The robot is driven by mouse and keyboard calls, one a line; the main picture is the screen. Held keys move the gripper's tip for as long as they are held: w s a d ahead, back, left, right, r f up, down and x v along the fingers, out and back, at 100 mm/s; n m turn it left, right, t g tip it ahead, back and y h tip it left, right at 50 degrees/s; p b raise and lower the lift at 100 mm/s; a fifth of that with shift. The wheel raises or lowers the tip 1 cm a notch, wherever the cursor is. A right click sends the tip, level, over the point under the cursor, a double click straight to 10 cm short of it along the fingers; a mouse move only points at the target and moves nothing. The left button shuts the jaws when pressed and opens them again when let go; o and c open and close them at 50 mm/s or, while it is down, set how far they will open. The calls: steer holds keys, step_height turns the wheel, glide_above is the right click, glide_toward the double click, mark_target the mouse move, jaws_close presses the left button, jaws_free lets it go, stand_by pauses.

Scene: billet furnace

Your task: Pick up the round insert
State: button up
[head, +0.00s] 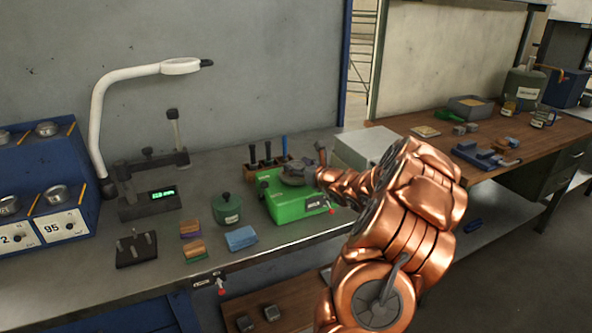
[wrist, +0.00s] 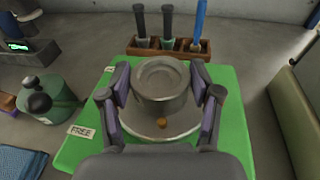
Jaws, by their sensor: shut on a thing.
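The round insert (wrist: 160,80) is a grey metal cup-like cylinder with a shallow round recess on top. My gripper (wrist: 162,88) has one finger on each side of it and is shut on it. Below the insert is a wider round metal disc (wrist: 180,127) with a small orange dot, over a green surface (wrist: 228,130) with a "FREE" label. I cannot tell whether the insert touches the disc. In the head view, my gripper (head: 300,172) is above the green block (head: 290,208), and the insert is mostly hidden there.
A wooden rack (head: 268,162) with several handled tools stands just behind the green block. A green lidded pot (head: 227,209) and a blue cloth (head: 240,238) are to its left. A white lamp (head: 97,125) arches over the bench. Bare bench (head: 205,175) lies behind the pot.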

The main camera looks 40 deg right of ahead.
jaws_close()
steer(key=shift+r, duration=0.15)
